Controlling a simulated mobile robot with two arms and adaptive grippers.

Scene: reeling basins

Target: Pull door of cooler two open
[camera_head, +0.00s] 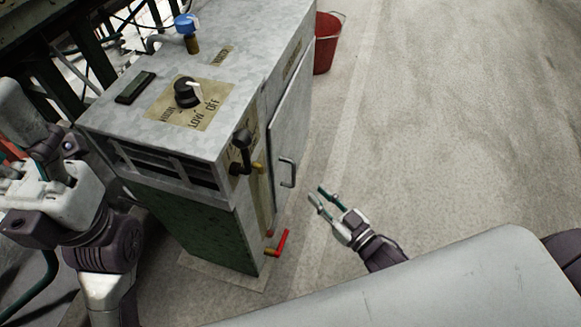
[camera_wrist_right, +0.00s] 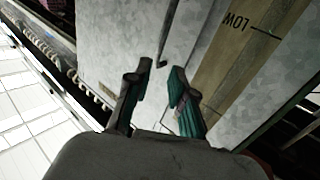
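The cooler is a grey metal cabinet (camera_head: 240,60) with a dial on top. Its door (camera_head: 290,125) is on the right side and looks shut, with a metal bar handle (camera_head: 287,172). No number for the cooler is legible. My right gripper (camera_head: 320,197) is open and empty, to the right of the handle and a little below it in the head view, apart from it. In the right wrist view the two fingers (camera_wrist_right: 152,90) are spread, with the pale door panel (camera_wrist_right: 110,40) beyond. My left gripper (camera_head: 40,165) is at the left edge; its fingers are unclear.
A black-knobbed lever (camera_head: 241,150) sticks out of the cabinet front near the door. A red-handled valve (camera_head: 278,243) sits low at the cabinet's foot. A red bucket (camera_head: 327,42) stands behind the cabinet. The concrete floor (camera_head: 450,120) to the right is clear.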

